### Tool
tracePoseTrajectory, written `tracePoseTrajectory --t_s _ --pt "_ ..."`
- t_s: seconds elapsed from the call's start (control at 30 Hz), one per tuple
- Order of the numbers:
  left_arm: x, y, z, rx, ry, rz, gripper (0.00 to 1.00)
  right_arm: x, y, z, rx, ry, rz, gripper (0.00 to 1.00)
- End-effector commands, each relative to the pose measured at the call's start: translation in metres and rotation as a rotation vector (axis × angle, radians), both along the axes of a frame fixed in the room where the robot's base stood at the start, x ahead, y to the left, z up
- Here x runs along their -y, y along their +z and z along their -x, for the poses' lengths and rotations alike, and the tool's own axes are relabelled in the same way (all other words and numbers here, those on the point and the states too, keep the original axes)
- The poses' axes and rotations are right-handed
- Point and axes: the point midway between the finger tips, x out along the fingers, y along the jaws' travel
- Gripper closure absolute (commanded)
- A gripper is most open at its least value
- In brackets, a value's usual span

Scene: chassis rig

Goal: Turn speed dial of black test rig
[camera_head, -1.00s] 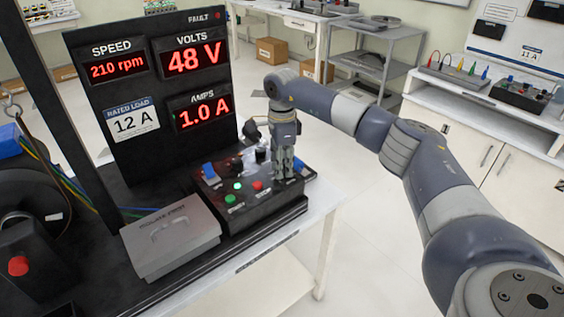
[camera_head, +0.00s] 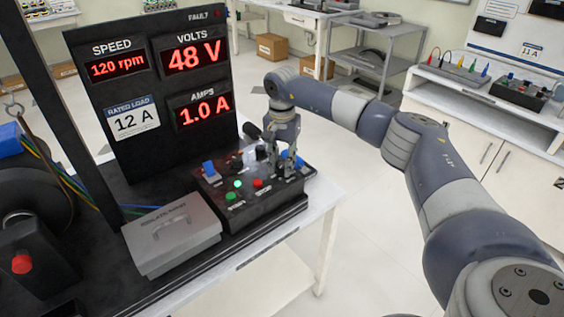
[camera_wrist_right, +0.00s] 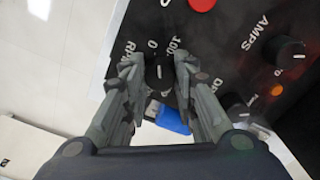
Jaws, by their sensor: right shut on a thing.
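The black test rig's control box (camera_head: 262,207) sits at the table's right end. My right gripper (camera_head: 285,160) points down over its right side. In the right wrist view, the black speed dial (camera_wrist_right: 158,72) has RPM, 0 and 100 printed around it. It stands between the fingertips of my right gripper (camera_wrist_right: 157,68), which is shut on it. The fingers mostly hide the dial in the head view. The speed display (camera_head: 118,66) reads 120 rpm. My left gripper is not in view.
A black AMPS knob (camera_wrist_right: 285,52) and a red button (camera_wrist_right: 202,4) lie right of the dial in the wrist view. A blue part (camera_wrist_right: 172,118) shows between the fingers. A grey lidded box (camera_head: 170,240) stands left of the control box. The floor to the right is clear.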

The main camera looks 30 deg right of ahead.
Motion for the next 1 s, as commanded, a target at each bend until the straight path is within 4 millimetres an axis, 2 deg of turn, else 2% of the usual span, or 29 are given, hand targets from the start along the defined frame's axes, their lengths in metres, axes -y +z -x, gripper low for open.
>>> tracePoseTrajectory --t_s 0.4,1.0 --pt "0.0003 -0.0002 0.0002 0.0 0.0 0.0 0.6 -0.0005 -0.0009 0.0006 -0.003 0.221 0.0 0.98" --pt "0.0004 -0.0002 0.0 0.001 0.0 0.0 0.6 -0.0005 -0.001 0.0007 -0.003 0.263 0.0 0.98"
